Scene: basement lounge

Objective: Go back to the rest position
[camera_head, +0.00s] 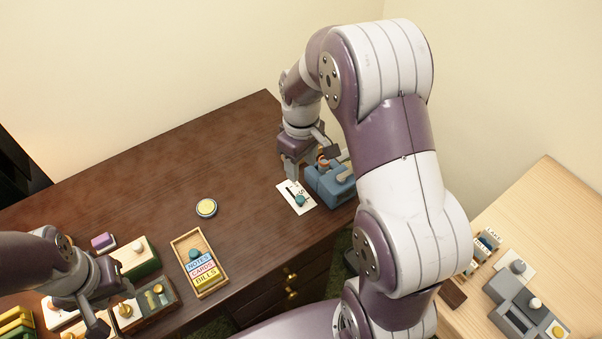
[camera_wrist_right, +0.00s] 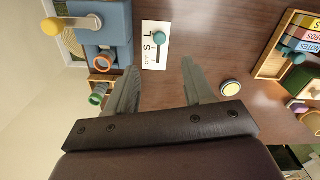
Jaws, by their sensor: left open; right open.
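My right gripper (camera_head: 294,178) is over the dark desk (camera_head: 160,170), with its fingers just above or beside a white lettered card with a teal knob (camera_head: 299,200). In the right wrist view its two fingers (camera_wrist_right: 160,78) are spread with nothing between them. The card (camera_wrist_right: 149,55) lies beyond the fingertips there. My left gripper (camera_head: 108,312) is at the lower left, above several small boxes; its fingers are hard to make out, and nothing is seen held in it.
A blue box device (camera_head: 330,187) stands right beside the right gripper. A wooden tray (camera_head: 212,284) with labelled strips and a round yellow-topped disc (camera_head: 206,208) are on the desk. A pale table (camera_head: 560,215) with grey blocks is at the right. The desk's back left is clear.

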